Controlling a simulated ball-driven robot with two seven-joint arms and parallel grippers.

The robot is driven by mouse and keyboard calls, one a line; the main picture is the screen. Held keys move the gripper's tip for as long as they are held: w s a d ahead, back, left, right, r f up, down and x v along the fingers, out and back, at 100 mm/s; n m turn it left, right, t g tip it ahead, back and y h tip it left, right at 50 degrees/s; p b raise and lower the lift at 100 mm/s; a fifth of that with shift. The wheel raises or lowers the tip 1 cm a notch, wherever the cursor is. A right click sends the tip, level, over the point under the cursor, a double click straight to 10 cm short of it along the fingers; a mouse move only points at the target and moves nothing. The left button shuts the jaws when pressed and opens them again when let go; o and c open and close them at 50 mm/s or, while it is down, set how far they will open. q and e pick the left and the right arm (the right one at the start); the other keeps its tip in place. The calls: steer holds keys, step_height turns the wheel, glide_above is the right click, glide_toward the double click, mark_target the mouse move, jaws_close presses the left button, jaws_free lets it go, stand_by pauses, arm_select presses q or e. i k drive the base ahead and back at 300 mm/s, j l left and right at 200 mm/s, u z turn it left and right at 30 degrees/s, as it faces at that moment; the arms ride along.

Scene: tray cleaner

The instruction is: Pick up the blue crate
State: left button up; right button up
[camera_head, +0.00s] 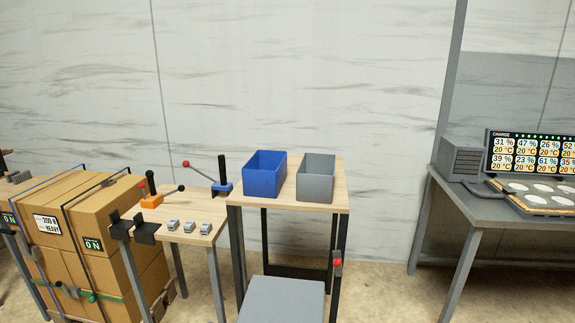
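The blue crate (263,187) is an open-topped box. It stands upright on the left part of a small wooden-topped table (233,198) with dark legs, near the middle of the head view. Its inside looks empty from here, though the bottom is only partly seen. A grey crate (314,190) of similar shape stands to its right, with a narrow gap between them. Neither of my grippers shows in this view.
A lower bench (195,203) with clamps and small grey parts adjoins on the left. Strapped cardboard boxes (98,225) stand further left. A grey flat-topped block (283,300) is in front of the table. A charging desk (470,195) is at right; floor (380,285) between is clear.

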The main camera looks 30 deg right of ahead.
mark_target(265, 174)
steer(key=i+l, duration=0.1)
steer(key=l, duration=0.35)
steer(key=i+l, duration=0.15)
steer(key=l, duration=0.35)
steer(key=i+l, duration=0.1)
steer(key=l, duration=0.35)
steer(key=i+l, duration=0.1)
steer(key=l, duration=0.4)
steer(key=i+l, duration=0.15)
steer(key=l, duration=0.3)
steer(key=i+l, duration=0.1)
steer(key=l, duration=0.4)
steer(key=i+l, duration=0.15)
steer(key=l, duration=0.3)
